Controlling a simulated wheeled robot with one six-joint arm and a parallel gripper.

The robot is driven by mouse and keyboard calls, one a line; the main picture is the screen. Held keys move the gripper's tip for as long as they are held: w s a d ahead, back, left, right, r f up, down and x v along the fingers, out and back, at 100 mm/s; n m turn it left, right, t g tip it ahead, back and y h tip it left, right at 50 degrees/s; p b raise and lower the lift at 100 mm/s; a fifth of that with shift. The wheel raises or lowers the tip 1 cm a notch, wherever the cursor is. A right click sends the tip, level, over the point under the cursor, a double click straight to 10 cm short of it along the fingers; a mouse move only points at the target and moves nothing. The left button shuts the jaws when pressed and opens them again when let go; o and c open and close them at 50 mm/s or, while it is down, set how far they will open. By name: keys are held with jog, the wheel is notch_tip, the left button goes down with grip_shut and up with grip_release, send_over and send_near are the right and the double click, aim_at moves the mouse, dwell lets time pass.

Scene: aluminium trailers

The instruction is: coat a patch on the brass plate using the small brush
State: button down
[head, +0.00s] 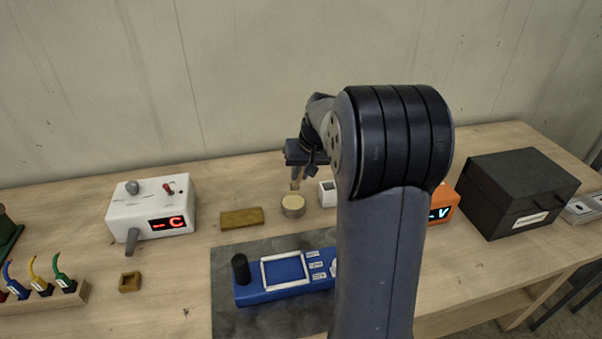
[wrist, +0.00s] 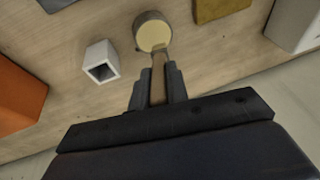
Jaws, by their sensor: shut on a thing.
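My gripper (head: 297,172) is shut on a small tan brush (wrist: 158,84), which points down between the fingers in the wrist view. In the head view the brush end (head: 295,185) is just above or at a round tin with a pale yellow top (head: 293,207). The tin also shows in the wrist view (wrist: 152,33), with the brush end at its near edge. I cannot tell whether they touch. The brass plate (head: 242,218) lies flat on the table left of the tin, apart from my gripper. Part of it shows at the top of the wrist view (wrist: 220,8).
A small open white box (wrist: 102,62) stands beside the tin. A white device with a red display (head: 152,208) is left of the plate. A blue device (head: 283,277) lies on a grey mat in front. An orange device (head: 442,204) and a black case (head: 517,190) stand right.

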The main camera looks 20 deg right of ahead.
jog(key=shift+r+p, duration=1.45)
jog(key=shift+r, duration=0.7)
